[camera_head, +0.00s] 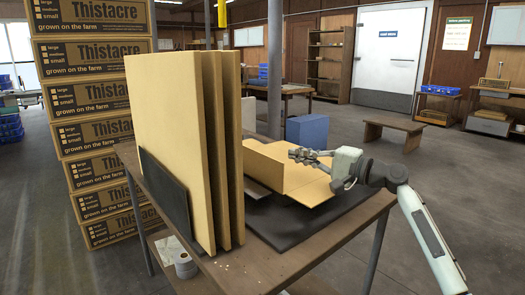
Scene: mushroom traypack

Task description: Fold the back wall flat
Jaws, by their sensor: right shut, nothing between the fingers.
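A tan cardboard box (267,165) sits partly folded on a dark mat (284,228) on the wooden table. A flap (312,192) sticks out at its near right side. My right gripper (297,154) reaches in from the right over the box, with its fingers pointing left. It is shut with nothing in it. I cannot tell whether it touches the cardboard. The box's left part is hidden behind tall upright cardboard sheets, and my gripper covers part of its far side. I cannot make out how the back wall stands. My left gripper is out of view.
Several tall cardboard sheets (168,150) stand upright in a dark holder (165,198) on the table's left. Stacked Thistacre boxes (92,93) stand behind at left. A bench (398,128) stands beyond, with open floor at right.

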